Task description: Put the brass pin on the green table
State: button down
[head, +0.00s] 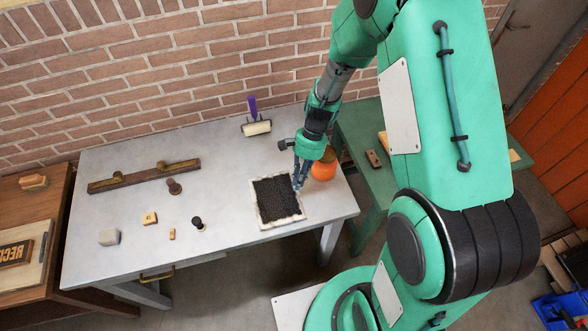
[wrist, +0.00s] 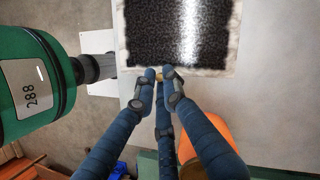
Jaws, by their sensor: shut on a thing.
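My gripper (head: 299,182) is above the right edge of a dark slab on the grey table. In the wrist view its blue fingers (wrist: 161,80) are closed together on a small brass-coloured thing (wrist: 160,73), likely the brass pin, mostly hidden between the fingertips. I cannot tell whether it touches the slab. The green table (head: 350,124) stands to the right of the grey table, partly behind my arm. A strip of green at the bottom of the wrist view (wrist: 147,165) looks like its edge.
The dark slab (head: 275,199) has a pale border. An orange round pot (head: 324,167) stands right beside my gripper. A purple-handled roller (head: 256,126) lies behind. Several small blocks and stamps lie left on the grey table (head: 230,170). The green table holds wooden blocks (head: 374,158).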

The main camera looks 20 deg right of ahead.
jog(key=shift+s+d+r, duration=0.15)
jog(key=shift+s, duration=1.1)
notch_tip(320, 180, up, 4)
jog(key=d+m+t+b, duration=0.65)
jog(key=d+m, duration=1.25)
jog(key=d, duration=0.8)
notch_tip(320, 180, down, 10)
jog(key=shift+t+h+p, duration=0.3)
jog(key=shift+t+p, duration=0.1)
jog(key=shift+t, duration=0.05)
jog(key=w+d, duration=0.2)
jog(key=w, duration=0.2)
jog(key=w+d+f, duration=0.1)
jog(key=w+d, duration=0.1)
jog(key=w, duration=0.3)
jog(key=w+d+b, duration=0.1)
jog(key=w+d, duration=0.1)
jog(key=w, duration=0.2)
jog(key=shift+w+d+f, duration=0.15)
jog(key=shift+w+d, duration=0.05)
jog(key=shift+w, duration=0.05)
